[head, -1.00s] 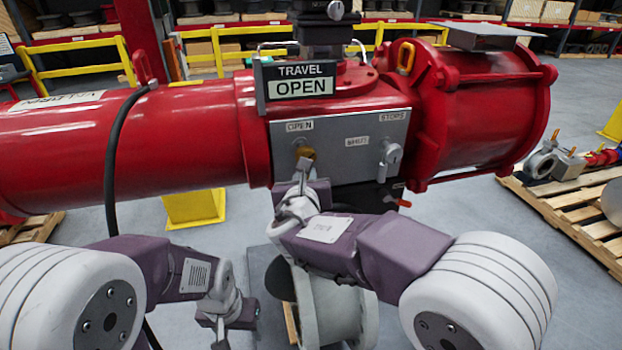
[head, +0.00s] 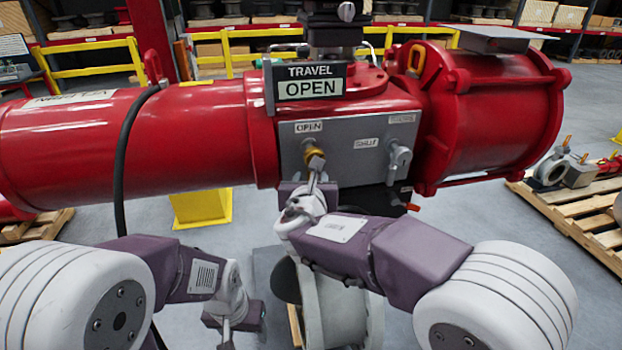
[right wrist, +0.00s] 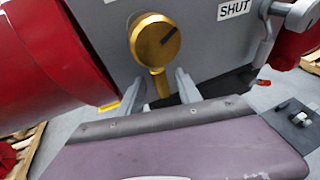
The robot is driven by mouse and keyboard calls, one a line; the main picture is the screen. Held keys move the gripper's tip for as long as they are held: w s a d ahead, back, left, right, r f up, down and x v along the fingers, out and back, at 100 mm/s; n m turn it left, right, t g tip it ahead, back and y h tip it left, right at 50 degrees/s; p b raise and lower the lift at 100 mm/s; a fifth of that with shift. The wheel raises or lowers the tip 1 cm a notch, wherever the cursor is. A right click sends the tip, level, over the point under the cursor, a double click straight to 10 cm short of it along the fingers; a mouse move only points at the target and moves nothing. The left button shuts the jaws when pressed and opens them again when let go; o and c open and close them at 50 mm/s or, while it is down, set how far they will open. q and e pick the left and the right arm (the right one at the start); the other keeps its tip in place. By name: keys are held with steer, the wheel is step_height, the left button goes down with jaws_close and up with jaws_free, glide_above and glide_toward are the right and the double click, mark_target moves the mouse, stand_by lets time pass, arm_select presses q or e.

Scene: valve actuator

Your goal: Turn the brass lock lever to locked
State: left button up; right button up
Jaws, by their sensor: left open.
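The brass lock lever (head: 313,153) is on the grey panel (head: 345,175) of the red actuator, below the OPEN label (head: 308,126). In the right wrist view its round brass hub (right wrist: 150,38) has a dark slot slanting up to the right, and its arm hangs down. My right gripper (right wrist: 161,92) is open, with one finger on each side of the lever arm's lower end. Gaps show on both sides. In the head view my right gripper (head: 315,179) is just below the lever. My left gripper (head: 229,325) is open and empty, low down, away from the panel.
A grey handle (head: 398,160) sits on the panel's right, near the SHUT label (head: 367,143). A TRAVEL OPEN sign (head: 310,88) is above. A black hose (head: 122,160) hangs at left. A pallet (head: 570,215) with parts lies at right.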

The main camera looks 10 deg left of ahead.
steer(key=shift+r, duration=0.1)
steer(key=b+v, duration=0.1)
steer(key=v, duration=0.8)
